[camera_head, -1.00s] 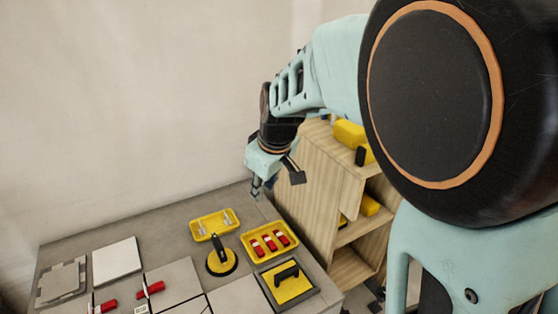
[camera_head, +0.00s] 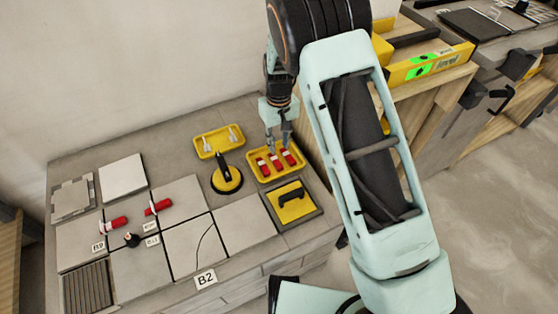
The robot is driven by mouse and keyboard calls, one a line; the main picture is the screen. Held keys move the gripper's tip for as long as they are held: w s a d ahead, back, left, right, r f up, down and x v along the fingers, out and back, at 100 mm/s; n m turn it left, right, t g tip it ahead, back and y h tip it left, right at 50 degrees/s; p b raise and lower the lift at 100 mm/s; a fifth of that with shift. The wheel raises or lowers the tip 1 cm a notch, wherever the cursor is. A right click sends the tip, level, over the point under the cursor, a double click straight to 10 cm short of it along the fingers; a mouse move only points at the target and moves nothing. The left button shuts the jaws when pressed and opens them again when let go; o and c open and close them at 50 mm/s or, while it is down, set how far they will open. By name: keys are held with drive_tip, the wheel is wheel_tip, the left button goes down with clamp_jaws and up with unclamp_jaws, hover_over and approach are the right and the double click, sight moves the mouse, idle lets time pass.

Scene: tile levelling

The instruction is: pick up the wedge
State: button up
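Three red wedges lie side by side in a yellow tray: a left one (camera_head: 262,166), a middle one (camera_head: 276,162) and a right one (camera_head: 289,157). The tray (camera_head: 257,178) stands at the back right of the grey work surface. My gripper (camera_head: 280,148) points down over the back part of this tray, just above the wedges. Its two fingers look apart with nothing between them. Whether a fingertip touches a wedge cannot be told. Two more red wedges sit on the tiles at the left, one (camera_head: 116,222) and another (camera_head: 160,207).
A second yellow tray (camera_head: 207,152) holds small pale clips. A yellow suction cup (camera_head: 227,182) with a black handle stands before it. A yellow-and-black tool (camera_head: 292,204) lies at the front right. A wooden shelf and a yellow spirit level (camera_head: 430,66) are right of the arm.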

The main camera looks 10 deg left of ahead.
sight(279, 164)
drive_tip(key=f+b, duration=0.1)
drive_tip(key=f, duration=0.2)
drive_tip(key=f+b, duration=0.1)
drive_tip(key=f, duration=0.2)
drive_tip(key=f+b, duration=0.1)
drive_tip(key=f, duration=0.2)
drive_tip(key=shift+s+f, duration=0.15)
drive_tip(key=shift+s, duration=0.1)
drive_tip(key=c, duration=0.6)
